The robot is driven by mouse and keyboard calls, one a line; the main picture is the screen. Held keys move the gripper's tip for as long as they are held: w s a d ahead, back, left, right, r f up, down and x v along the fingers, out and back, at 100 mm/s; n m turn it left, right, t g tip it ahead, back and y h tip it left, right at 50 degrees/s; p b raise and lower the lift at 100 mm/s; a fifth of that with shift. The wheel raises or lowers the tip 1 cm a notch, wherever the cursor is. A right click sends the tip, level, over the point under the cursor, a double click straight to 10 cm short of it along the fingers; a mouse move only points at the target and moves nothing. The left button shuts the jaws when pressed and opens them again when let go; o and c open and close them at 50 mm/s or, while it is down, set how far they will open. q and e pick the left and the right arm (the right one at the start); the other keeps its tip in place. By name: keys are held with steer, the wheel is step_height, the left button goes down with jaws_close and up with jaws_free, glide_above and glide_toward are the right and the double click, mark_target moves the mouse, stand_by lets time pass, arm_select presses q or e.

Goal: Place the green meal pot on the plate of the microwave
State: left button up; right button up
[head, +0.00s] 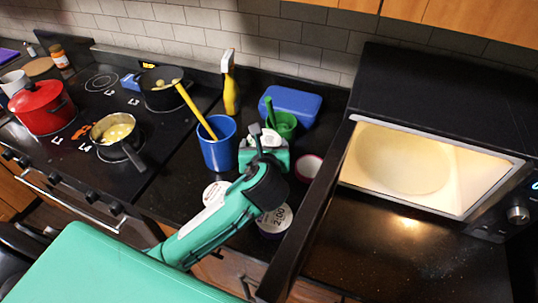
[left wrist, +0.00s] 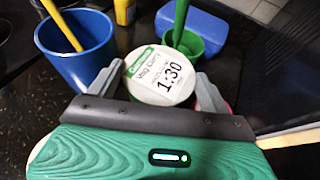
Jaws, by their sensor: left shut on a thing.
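The green meal pot (left wrist: 160,75), with a white lid marked "Veg Curry 1:30" and a green band, sits between the fingers of my left gripper (left wrist: 157,88) in the left wrist view. The gripper is shut on it. In the head view my left gripper (head: 266,140) is over the counter beside the blue cup, and it mostly hides the pot. The microwave (head: 440,100) stands open on the right. Its round plate (head: 400,165) is lit and bare inside. My right gripper is not in view.
The open microwave door (head: 305,205) stands between my left gripper and the cavity. Other pots (head: 275,222) stand near the arm. The hob (head: 105,110) is left.

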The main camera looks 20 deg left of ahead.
arm_select(q)
step_height(320, 180, down, 6)
steer(key=shift+r, duration=0.1)
steer(key=shift+f, duration=0.55)
steer(key=w, duration=0.1)
steer(key=w+a+p, duration=0.1)
steer(key=w, duration=0.1)
steer(key=shift+w+a+r, duration=0.1)
steer(key=shift+w+a, duration=0.15)
steer(key=shift+w, duration=0.05)
steer(key=shift+w+f+p, duration=0.1)
steer(key=shift+f+p, duration=0.25)
steer(key=shift+f, duration=0.4)
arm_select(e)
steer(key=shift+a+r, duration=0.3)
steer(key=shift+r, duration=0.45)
arm_select(q)
steer(key=shift+f, duration=0.1)
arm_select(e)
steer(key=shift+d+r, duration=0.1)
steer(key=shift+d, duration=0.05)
